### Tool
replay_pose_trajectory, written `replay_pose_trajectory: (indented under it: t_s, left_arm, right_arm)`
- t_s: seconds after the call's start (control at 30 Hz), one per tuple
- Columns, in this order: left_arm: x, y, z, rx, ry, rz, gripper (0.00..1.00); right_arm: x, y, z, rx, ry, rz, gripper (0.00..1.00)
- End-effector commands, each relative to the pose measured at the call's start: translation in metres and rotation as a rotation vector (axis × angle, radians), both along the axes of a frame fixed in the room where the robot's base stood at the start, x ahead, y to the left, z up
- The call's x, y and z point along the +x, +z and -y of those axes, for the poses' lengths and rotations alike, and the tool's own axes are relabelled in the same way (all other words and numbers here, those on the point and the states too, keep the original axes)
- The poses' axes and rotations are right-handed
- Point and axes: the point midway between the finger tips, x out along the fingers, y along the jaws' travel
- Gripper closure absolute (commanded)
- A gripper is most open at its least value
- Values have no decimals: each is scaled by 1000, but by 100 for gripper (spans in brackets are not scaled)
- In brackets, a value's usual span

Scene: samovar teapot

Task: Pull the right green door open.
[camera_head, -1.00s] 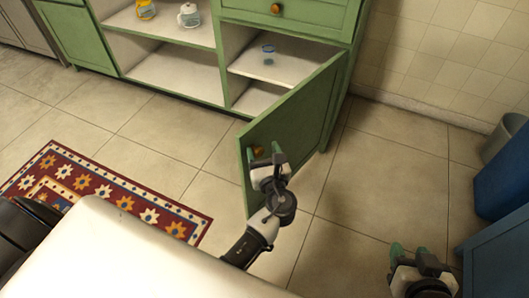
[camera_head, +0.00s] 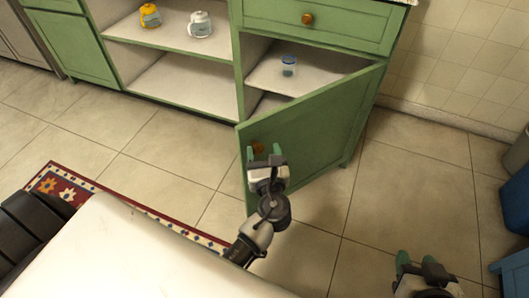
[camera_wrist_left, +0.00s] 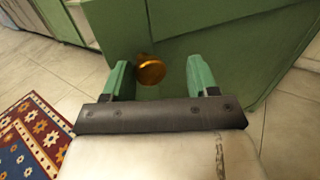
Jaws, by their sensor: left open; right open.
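The right green door (camera_head: 312,125) stands ajar, swung out from the cabinet, with its hinge side at the right. Its round orange-brown knob (camera_head: 258,148) is near the free edge. My left gripper (camera_head: 265,152) is open with its green fingers at the knob. In the left wrist view the knob (camera_wrist_left: 150,69) sits between the two spread fingers, near their tips; I cannot tell whether either finger touches it. My right gripper (camera_head: 418,262) is open and empty, low over the floor at the bottom right, apart from the door.
The open cabinet holds a glass (camera_head: 289,66), a white teapot (camera_head: 200,25) and a yellow pot (camera_head: 150,15). A drawer (camera_head: 310,20) is shut above the door. A patterned rug (camera_head: 62,190) lies at left. Blue furniture (camera_head: 516,205) stands at the right edge. Tiled floor is clear between.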

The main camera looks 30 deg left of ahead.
Motion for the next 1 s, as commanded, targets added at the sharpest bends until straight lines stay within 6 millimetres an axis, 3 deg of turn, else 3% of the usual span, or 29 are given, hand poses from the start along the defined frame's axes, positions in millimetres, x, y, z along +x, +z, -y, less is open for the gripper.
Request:
replay_pose_trajectory:
  t_s: [0.37, 1.0]
  left_arm:
    - [-2, 0, 4, -1, 0, -1, 41]
    - [-25, 0, 43, -1, 0, -1, 41]
  right_arm:
    - [0, 1, 0, 0, 0, 0, 57]
    - [0, 5, 0, 0, 0, 0, 57]
